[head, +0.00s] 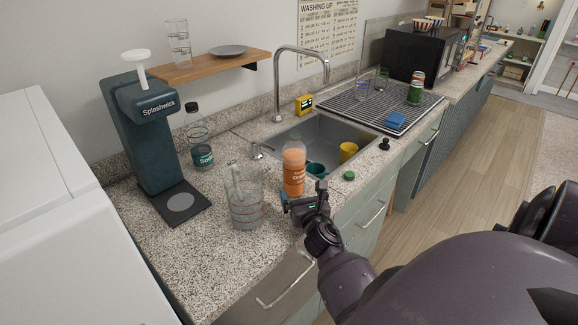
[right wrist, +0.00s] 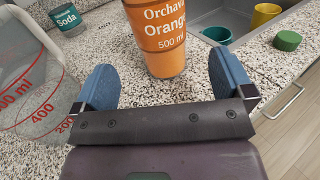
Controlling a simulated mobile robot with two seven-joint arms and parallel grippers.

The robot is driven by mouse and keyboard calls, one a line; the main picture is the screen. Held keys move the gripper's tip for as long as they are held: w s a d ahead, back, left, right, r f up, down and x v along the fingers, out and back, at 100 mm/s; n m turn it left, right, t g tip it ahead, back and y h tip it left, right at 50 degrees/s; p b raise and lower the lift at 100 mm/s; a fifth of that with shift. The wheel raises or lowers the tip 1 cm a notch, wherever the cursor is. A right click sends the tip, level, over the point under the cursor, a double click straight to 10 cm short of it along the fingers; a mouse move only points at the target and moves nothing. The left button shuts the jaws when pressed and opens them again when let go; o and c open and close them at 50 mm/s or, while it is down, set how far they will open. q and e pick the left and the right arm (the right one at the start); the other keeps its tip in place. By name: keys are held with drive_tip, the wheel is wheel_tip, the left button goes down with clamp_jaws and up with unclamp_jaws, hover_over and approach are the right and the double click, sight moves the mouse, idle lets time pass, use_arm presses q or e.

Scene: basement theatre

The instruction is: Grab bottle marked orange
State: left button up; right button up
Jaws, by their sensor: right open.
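The orange bottle (head: 293,172) stands upright on the speckled counter, just in front of the sink. In the right wrist view its label (right wrist: 163,35) reads "Orange 500 ml". My right gripper (head: 305,198) is open, low at the near side of the bottle. In the right wrist view its two blue fingers point at the bottle, one towards each side, with a gap in front of the palm. The bottle's base lies just ahead of the palm, and I see no grip on it. The left gripper is not in view.
A clear measuring jug (head: 247,200) stands close left of the bottle. A Soda bottle (head: 199,140) and a Splashwick machine (head: 143,140) are further left. A green cap (head: 349,176) lies to the right. The sink (head: 330,132) holds a yellow cup (head: 348,151) and a teal cup (head: 316,170).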

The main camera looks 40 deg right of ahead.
sight(297, 182)
drive_tip(key=x, duration=0.3)
drive_tip(key=shift+w+d+r, duration=0.15)
drive_tip(key=shift+w, duration=0.2)
drive_tip(key=shift+p+x, duration=0.3)
drive_tip(key=shift+x, duration=2)
drive_tip(key=shift+r, duration=0.15)
drive_tip(key=c, duration=1.3)
drive_tip(key=shift+r, duration=0.15)
